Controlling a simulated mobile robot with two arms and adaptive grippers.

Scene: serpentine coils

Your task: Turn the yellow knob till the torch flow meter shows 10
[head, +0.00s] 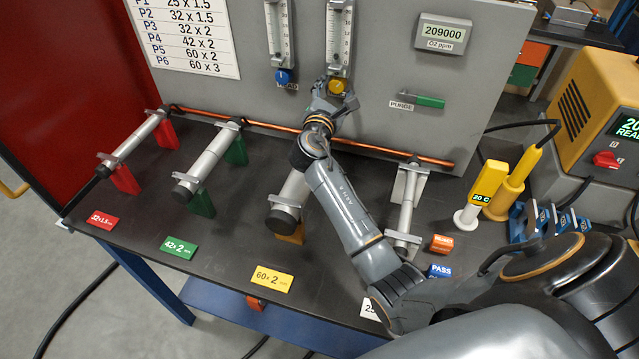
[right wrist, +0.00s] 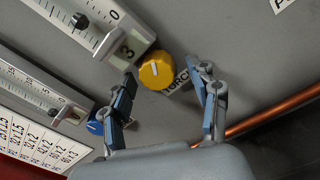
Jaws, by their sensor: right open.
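The yellow knob (head: 338,86) is on the grey panel, under the right-hand flow meter (head: 340,35). In the right wrist view the knob (right wrist: 156,71) has a pale pointer line, and a partly hidden label beside it reads like "TORCH". That view also shows its flow meter (right wrist: 98,24), with a black float on the scale and a "3" at its lower end. My right gripper (head: 335,98) is at the knob in the head view. In the right wrist view the right gripper (right wrist: 168,84) is open, the knob just beyond and between its fingertips. My left gripper is not in view.
A second flow meter (head: 279,32) with a blue knob (head: 283,76) is close on the left. A green PURGE handle (head: 430,102) is to the right. A copper pipe (head: 270,128) runs along the panel's foot, above several clamped tubes on the dark bench.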

